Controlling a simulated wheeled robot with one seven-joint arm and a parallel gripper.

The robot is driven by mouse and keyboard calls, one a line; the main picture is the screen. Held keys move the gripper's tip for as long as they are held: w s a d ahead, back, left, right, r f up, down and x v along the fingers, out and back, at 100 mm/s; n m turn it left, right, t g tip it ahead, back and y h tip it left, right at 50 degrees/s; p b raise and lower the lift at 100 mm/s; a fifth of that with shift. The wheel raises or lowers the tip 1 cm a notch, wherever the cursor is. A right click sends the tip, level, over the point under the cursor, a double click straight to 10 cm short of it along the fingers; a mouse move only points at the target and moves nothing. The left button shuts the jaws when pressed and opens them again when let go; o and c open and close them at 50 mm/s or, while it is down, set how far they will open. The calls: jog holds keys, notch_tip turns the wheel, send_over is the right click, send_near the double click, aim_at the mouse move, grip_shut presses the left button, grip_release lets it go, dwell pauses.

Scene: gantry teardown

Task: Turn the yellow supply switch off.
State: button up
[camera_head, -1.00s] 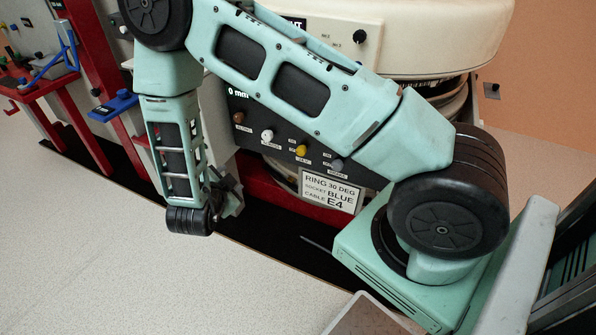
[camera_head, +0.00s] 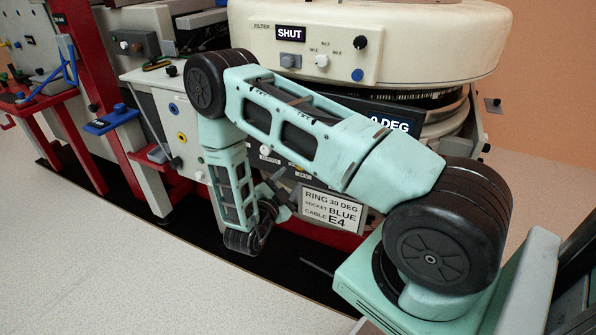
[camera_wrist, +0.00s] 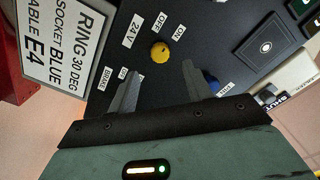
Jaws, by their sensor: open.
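In the wrist view, the yellow supply switch (camera_wrist: 160,52) is a small round knob on a dark panel (camera_wrist: 215,30). Labels reading 24 V, OFF and ON are beside it. I cannot tell clearly which label it points to. My gripper (camera_wrist: 160,88) is open, its two fingers apart, with the knob in line with the gap between them and beyond the tips. Nothing is between the fingers. In the head view, my gripper (camera_head: 278,204) is in front of the panel's lower part, and my arm hides the yellow switch.
A blue knob (camera_wrist: 211,82) is close to the right finger, and a label reading BRAKE is by the left finger. A white sign reading RING 30 DEG, SOCKET BLUE, CABLE E4 (camera_head: 333,207) hangs beside my gripper. The cream ring housing (camera_head: 440,40) is above.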

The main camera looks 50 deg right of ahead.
aim_at(299, 167)
jog(key=x, duration=0.7)
jog(key=shift+d+b, duration=0.1)
jog(key=shift+b, duration=0.25)
jog(key=c, duration=1)
